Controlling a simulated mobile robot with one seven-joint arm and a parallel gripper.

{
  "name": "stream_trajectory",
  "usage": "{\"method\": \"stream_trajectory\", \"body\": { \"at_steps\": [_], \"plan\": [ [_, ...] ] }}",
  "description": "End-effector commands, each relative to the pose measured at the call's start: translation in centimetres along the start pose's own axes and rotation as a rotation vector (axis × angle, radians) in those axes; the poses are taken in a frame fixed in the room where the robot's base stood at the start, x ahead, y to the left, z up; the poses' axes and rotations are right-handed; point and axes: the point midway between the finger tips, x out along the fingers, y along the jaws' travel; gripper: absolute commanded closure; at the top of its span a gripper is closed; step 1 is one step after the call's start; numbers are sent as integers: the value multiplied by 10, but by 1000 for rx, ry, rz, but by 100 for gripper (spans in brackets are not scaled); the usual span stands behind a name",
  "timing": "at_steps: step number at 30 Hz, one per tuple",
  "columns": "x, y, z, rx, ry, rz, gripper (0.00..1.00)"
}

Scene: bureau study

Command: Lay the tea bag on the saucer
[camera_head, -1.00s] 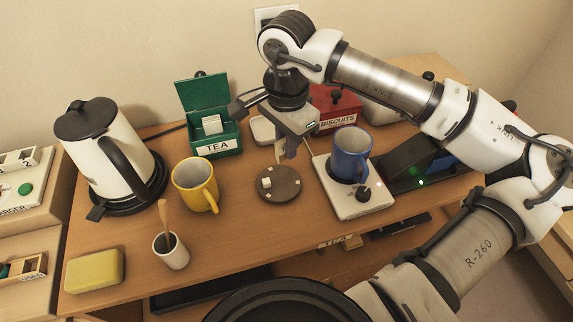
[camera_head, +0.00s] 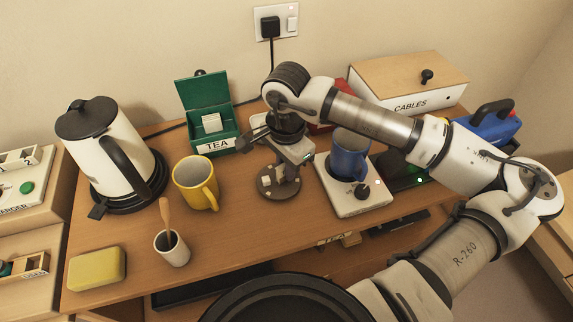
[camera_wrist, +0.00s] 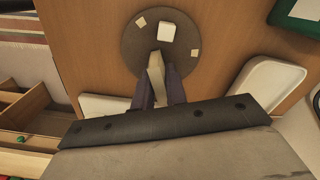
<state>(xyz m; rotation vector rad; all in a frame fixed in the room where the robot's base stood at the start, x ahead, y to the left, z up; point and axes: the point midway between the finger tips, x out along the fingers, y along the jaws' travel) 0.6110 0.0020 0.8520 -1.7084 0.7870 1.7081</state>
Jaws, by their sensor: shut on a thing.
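My gripper (camera_head: 286,172) is low over a dark round disc (camera_head: 264,191), fingers pointing down. In the wrist view its fingertips (camera_wrist: 157,72) are shut on a thin pale piece, seen edge-on, which looks like the tea bag (camera_wrist: 155,66). Its tip overlaps the near part of the disc (camera_wrist: 133,50); I cannot tell whether it touches. A white block (camera_wrist: 167,32) and small pale pieces lie on the disc. A white round-cornered dish (camera_wrist: 272,82) lies to the right in the wrist view, mostly hidden in the head view. I cannot tell whether disc or dish is the saucer.
The green TEA box (camera_head: 218,144) with raised lid stands behind left. A blue mug (camera_head: 349,153) stands on a white hotplate (camera_head: 355,200) close right of my gripper. A yellow mug (camera_head: 194,184), kettle (camera_head: 105,150), white cup (camera_head: 172,249) and sponge (camera_head: 96,269) stand left.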

Motion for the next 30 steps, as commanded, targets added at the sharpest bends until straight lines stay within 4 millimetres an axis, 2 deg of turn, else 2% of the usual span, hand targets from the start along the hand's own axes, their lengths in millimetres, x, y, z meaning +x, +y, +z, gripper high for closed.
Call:
{"method": "stream_trajectory", "body": {
  "at_steps": [1, 2, 7, 15, 20, 30],
  "plan": [
    [3, 0, 0, 0, 0, 0, 100],
    [2, 0, 0, 0, 0, 0, 85],
    [1, 0, 0, 0, 0, 0, 65],
    [0, 0, 0, 0, 0, 0, 65],
    [-8, 0, -1, 1, 3, -1, 65],
    [-80, -1, -1, 2, 5, -1, 65]
  ]
}}
